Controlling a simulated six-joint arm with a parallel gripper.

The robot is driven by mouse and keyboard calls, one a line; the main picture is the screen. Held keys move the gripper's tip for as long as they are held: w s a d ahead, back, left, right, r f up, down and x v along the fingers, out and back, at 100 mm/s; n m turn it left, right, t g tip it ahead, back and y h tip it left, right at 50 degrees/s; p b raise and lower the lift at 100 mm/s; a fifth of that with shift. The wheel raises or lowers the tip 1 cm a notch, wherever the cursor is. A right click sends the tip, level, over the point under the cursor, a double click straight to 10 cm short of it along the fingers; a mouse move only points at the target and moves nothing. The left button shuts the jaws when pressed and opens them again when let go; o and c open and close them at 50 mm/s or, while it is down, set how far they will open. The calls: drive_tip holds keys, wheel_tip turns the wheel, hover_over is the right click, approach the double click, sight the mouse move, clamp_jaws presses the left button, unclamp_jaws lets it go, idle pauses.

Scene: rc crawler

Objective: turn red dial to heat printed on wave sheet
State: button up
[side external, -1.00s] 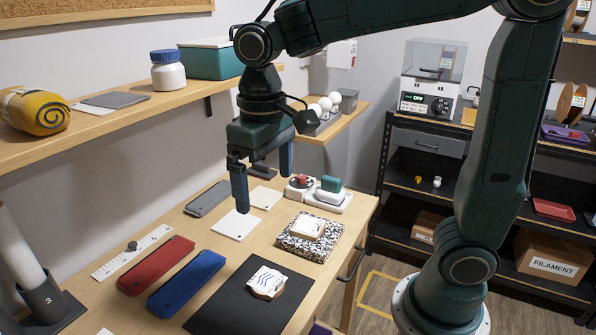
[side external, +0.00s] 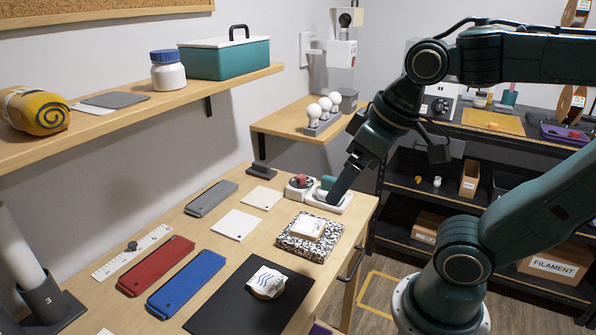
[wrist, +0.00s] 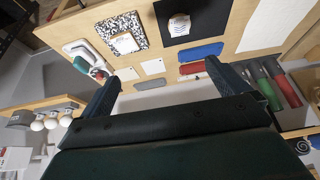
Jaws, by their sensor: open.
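The red dial (side external: 302,181) sits on a small white unit at the back of the bench; it also shows at the left in the wrist view (wrist: 94,72). Beside it, a green-topped white object (side external: 327,184) rests in a white tray (side external: 341,208). The wave sheet (side external: 266,281), white with blue wavy lines, lies on the black mat (side external: 236,307); it also shows in the wrist view (wrist: 179,25). My gripper (wrist: 158,78) is open and empty. In the side view my tilted gripper (side external: 336,196) overlaps the tray; its height above it is unclear.
A speckled notebook (side external: 289,243) carries another white printed piece (side external: 308,227). Red (side external: 156,264) and blue (side external: 186,284) flat cases and white cards (side external: 236,224) lie to the left. A side shelf with white bulbs (side external: 313,111) stands behind the bench.

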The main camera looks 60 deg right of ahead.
drive_tip(key=shift+s+d+f+t, duration=0.15)
drive_tip(key=shift+s+f, duration=0.05)
drive_tip(key=shift+s, duration=0.2)
drive_tip(key=shift+s+d+f+t, duration=0.15)
drive_tip(key=shift+s, duration=0.2)
drive_tip(key=shift+w, duration=0.1)
drive_tip(key=c, duration=0.7)
drive_tip(key=shift+w+d+r, duration=0.1)
drive_tip(key=shift+w+r, duration=0.1)
drive_tip(key=c, duration=0.3)
drive_tip(key=shift+w+d+r, duration=0.15)
drive_tip(key=shift+w, duration=0.15)
drive_tip(key=shift+c, duration=0.7)
drive_tip(key=w+d+r+m+g+h, duration=0.1)
drive_tip(key=w+d+g, duration=0.1)
drive_tip(key=w+d, duration=0.45)
drive_tip(key=w+d+r+m+g, duration=0.15)
drive_tip(key=w+d, duration=0.25)
drive_tip(key=w, duration=0.6)
drive_tip(key=w+d+f+m+g, duration=0.1)
drive_tip(key=w+d+f, duration=0.3)
drive_tip(key=d, duration=0.4)
drive_tip(key=w+d+f+m+g, duration=0.1)
drive_tip(key=w+d+f, duration=0.4)
drive_tip(key=d, duration=0.4)
drive_tip(key=shift+f+m, duration=0.35)
drive_tip(key=shift+f, duration=0.3)
